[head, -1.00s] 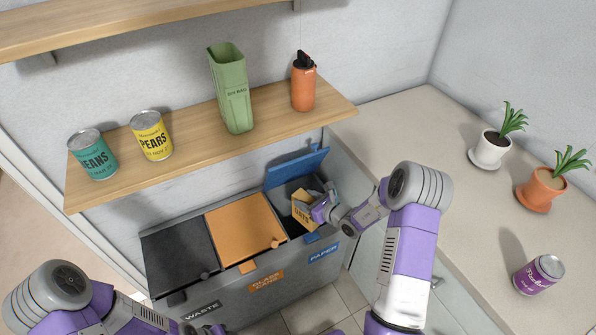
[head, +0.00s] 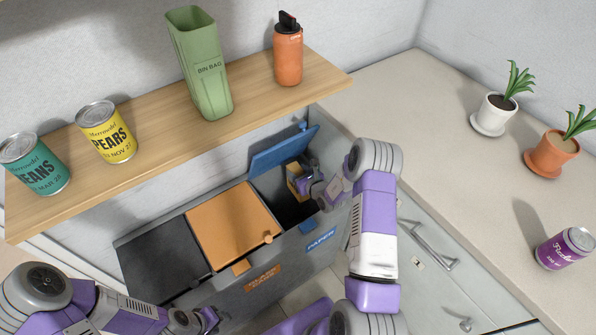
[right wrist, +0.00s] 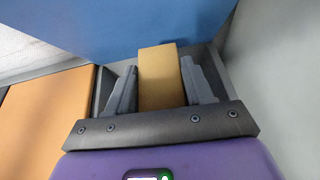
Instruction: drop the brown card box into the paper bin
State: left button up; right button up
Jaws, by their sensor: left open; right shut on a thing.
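The brown card box (head: 296,182) is in my right gripper (head: 306,180), over the open paper bin (head: 290,215). In the right wrist view the card box (right wrist: 160,75) stands between the two fingers of the gripper (right wrist: 160,85). The bin's blue lid (head: 284,150) is raised behind it; the lid (right wrist: 120,25) fills the top of the wrist view. The box's lower part is hidden by the gripper and bin in the head view.
The counter (head: 440,150) at right holds two plants and a purple can (head: 566,248).

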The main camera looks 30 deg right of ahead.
jog(key=shift+f+b, duration=0.35)
jog(key=shift+f, duration=0.55)
jog(key=o, duration=1.4)
jog(key=p+v, duration=0.2)
jog(key=v, duration=0.5)
jog(key=shift+s+r, duration=0.15)
jog(key=shift+s, duration=0.15)
